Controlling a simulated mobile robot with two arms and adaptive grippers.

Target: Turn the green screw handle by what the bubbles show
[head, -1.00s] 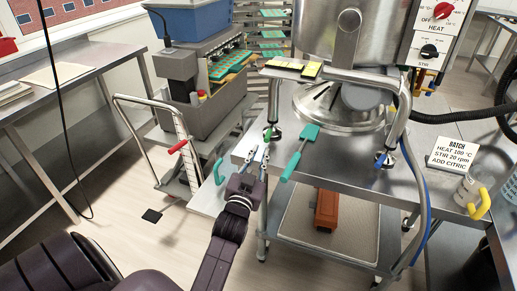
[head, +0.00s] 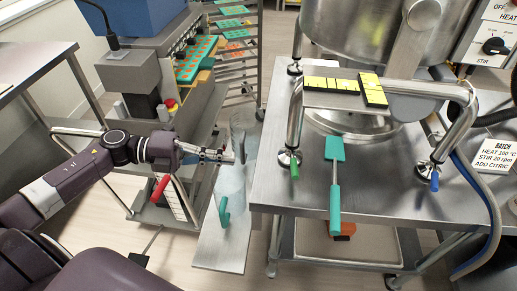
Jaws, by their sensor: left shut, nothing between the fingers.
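The green screw handle (head: 294,169) hangs at the left foot of the kettle's frame, above the steel table. A blue screw handle (head: 434,182) is at the right foot. Two yellow bubble levels sit on a plate on the frame: one lies crosswise (head: 333,85), the other points front to back (head: 373,88). Dark lines mark their vials; I cannot make out the bubbles' positions. My left gripper (head: 236,156) is shut and empty, left of the green handle and apart from it, in front of the clear jug. My right gripper is not in view.
A teal spatula (head: 335,190) lies on the steel table (head: 275,185), its handle past the front edge. A clear jug with a teal handle (head: 224,211) stands on a low shelf to the left. A trolley with a red grip (head: 160,188) is beside it.

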